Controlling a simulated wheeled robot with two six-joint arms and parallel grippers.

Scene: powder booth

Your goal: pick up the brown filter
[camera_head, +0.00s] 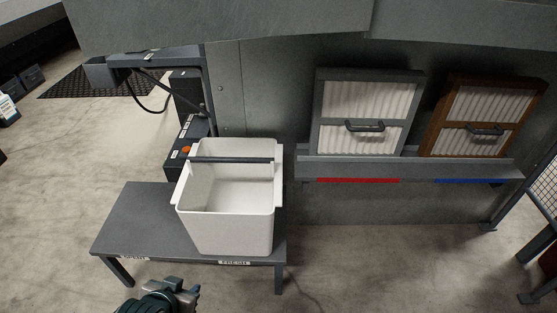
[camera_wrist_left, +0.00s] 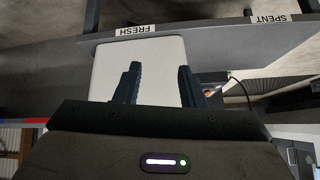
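The brown filter (camera_head: 471,134) has a brown frame, white pleats and a dark handle (camera_head: 485,130). It leans upright on the grey wall ledge at the right of the head view, above a blue strip. My left gripper (camera_head: 190,292) is at the bottom of the head view, far to the left of the filter and in front of the small table. In the left wrist view its two fingers (camera_wrist_left: 159,84) stand apart with nothing between them, and a white bin shows beyond. My right gripper is not in view.
A grey-framed filter (camera_head: 361,133) leans beside the brown one on the same ledge (camera_head: 320,169), above a red strip. A white bin (camera_head: 226,226) stands on a low grey table (camera_head: 133,222) labelled FRESH and SPENT. Floor below the ledge is clear.

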